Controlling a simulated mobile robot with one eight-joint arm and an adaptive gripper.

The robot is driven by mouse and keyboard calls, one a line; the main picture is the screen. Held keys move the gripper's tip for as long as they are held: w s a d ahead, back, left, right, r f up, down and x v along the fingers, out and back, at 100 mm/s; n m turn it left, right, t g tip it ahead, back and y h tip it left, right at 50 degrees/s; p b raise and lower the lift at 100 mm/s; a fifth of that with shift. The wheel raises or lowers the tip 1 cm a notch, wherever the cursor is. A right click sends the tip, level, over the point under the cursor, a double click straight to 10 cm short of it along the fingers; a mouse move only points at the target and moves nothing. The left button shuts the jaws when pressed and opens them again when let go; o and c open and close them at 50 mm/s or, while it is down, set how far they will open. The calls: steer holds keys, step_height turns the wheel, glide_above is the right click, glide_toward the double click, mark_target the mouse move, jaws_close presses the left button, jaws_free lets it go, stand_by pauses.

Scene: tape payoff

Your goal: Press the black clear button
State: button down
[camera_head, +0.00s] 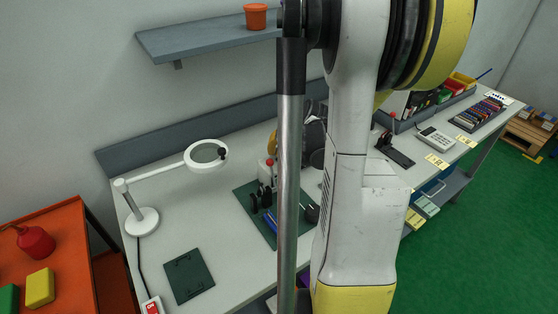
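I cannot make out a black clear button. A light grey desk device (437,139) with a darker panel stands on the right part of the workbench (213,243); its keys are too small to tell. A small machine with a red ball knob (270,162) stands at the middle of the bench, partly behind my arm. A dark lever tool with a red knob (395,150) sits to the right of my arm. My gripper is not in view; my white and yellow arm and a metal column fill the middle and hide part of the bench.
A magnifier lamp (206,155) and a dark green plate (188,276) are at the left of the bench. A dark mat (262,222) holds several tools. An orange cart (62,250) stands at left, a wall shelf (200,38) above. Green floor (480,240) is free at right.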

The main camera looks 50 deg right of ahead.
mark_target(276, 159)
steer(key=shift+f+b, duration=0.4)
steer(key=shift+f, duration=0.2)
stand_by(0.5)
steer(key=shift+r, duration=0.1)
steer(key=shift+r+p, duration=0.55)
steer(key=shift+r, duration=0.2)
steer(key=shift+r+p, duration=1.95)
steer(key=shift+r, duration=0.6)
